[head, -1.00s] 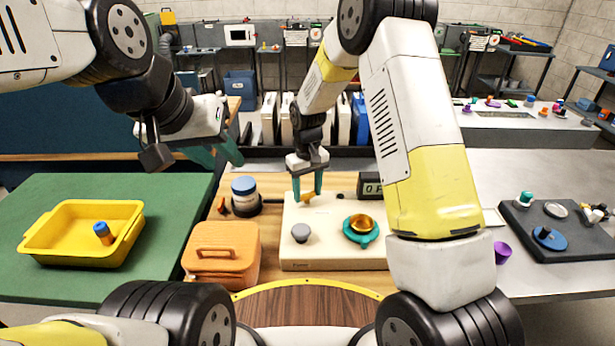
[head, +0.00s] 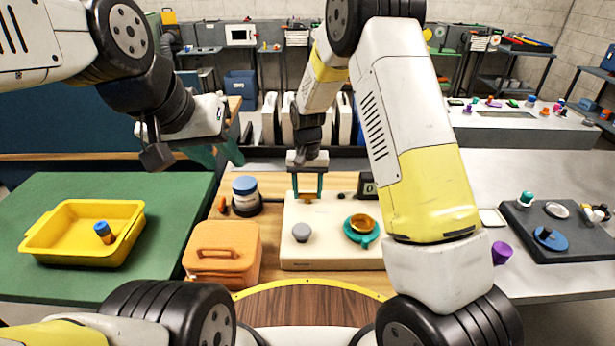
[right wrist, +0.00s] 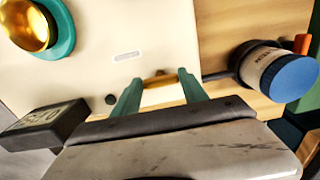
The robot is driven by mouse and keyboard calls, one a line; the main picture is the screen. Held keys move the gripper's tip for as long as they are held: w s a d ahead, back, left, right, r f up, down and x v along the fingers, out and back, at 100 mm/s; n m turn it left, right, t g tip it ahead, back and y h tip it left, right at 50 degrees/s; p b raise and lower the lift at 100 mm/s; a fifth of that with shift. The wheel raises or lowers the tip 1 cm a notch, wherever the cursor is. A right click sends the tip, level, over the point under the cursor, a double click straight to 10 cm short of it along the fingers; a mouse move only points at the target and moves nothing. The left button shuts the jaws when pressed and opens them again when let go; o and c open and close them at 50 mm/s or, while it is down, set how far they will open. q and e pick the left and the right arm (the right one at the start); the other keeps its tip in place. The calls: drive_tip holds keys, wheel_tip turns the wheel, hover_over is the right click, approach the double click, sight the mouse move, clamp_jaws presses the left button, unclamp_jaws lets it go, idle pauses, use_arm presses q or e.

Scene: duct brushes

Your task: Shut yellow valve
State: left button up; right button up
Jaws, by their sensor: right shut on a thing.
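The yellow valve (head: 307,197) is a small yellow-orange handle at the back of a cream panel box (head: 330,256). It also shows in the right wrist view (right wrist: 160,80), as a short bar lying crosswise between my fingers. My right gripper (head: 308,193) reaches down from above with one teal finger on each end of the handle, shut on it. In the right wrist view the right gripper (right wrist: 158,86) hides part of the valve's base. My left gripper (head: 222,155) hangs in the air at the left, away from the box, with its teal fingers apart and empty.
The box also carries a grey knob (head: 302,232) and a teal-and-gold valve (head: 361,229). A small display (right wrist: 46,127) stands beside the box. A blue-lidded jar (head: 246,195), an orange case (head: 222,254) and a yellow tray (head: 82,257) are to the left.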

sight(308, 194)
drive_tip(key=o, duration=1.4)
drive_tip(key=shift+r, duration=0.1)
wheel_tip(308, 194, up, 8)
drive_tip(key=shift+f, duration=0.15)
